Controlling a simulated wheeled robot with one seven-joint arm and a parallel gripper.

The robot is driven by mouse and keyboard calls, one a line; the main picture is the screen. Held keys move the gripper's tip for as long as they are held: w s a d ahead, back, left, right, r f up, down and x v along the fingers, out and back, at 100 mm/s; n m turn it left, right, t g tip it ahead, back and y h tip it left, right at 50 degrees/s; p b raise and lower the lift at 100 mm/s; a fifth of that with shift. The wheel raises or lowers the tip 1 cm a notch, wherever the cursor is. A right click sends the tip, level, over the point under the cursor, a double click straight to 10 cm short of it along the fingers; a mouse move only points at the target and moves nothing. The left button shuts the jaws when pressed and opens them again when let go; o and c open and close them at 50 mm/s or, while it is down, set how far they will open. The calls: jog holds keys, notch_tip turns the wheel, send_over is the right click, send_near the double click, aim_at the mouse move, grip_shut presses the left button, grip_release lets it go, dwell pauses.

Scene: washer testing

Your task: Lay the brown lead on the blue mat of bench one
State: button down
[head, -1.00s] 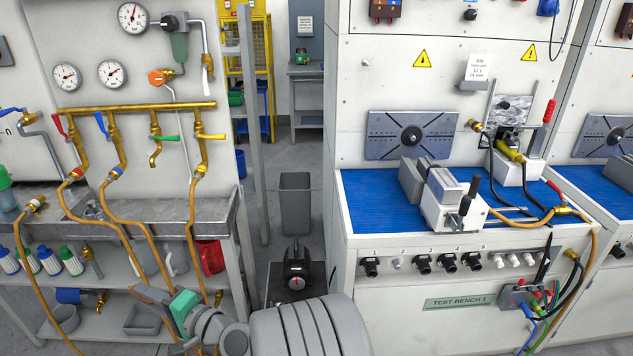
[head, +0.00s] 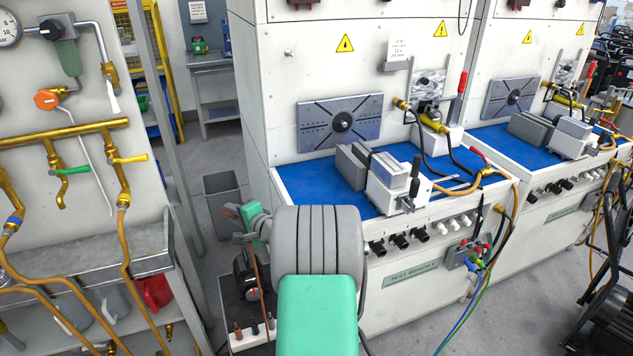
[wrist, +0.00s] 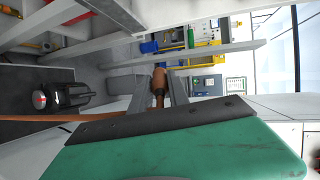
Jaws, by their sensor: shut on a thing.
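My gripper (wrist: 159,92) is shut on the brown lead (wrist: 159,80), with its plug end between the two grey fingers in the wrist view. The lead's cable runs off to the left there. In the head view the brown lead (head: 258,275) hangs down beside my arm, left of bench one. My gripper (head: 232,211) is partly hidden behind my arm there. The blue mat (head: 302,184) covers the top of bench one, to the right of my gripper. The lead is apart from the mat.
A grey vise (head: 395,180) stands on the mat, with a slotted plate (head: 340,122) behind it. The mat's left part is bare. Hoses and a valve (head: 432,122) occupy the right end. A grey bin (head: 222,190) stands in the gap left of the bench.

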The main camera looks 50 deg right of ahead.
jog(key=s+d+f+m+g+h+p, duration=0.1)
jog(key=s+d+m+g+h, duration=0.3)
jog(key=d, duration=1)
jog(key=s+d+f+m+h+p, duration=0.1)
jog(key=s+d, duration=0.4)
jog(key=d, duration=0.8)
jog(key=shift+d+f+b, duration=0.1)
jog(key=shift+f+b, duration=1.35)
jog(key=shift+f, duration=1.65)
jog(key=c, duration=1.2)
grip_release()
jog(key=shift+o, duration=0.2)
jog(key=b+v, duration=0.1)
jog(key=v, duration=0.6)
jog(key=shift+s+a+r, duration=0.2)
jog(key=shift+s, duration=0.05)
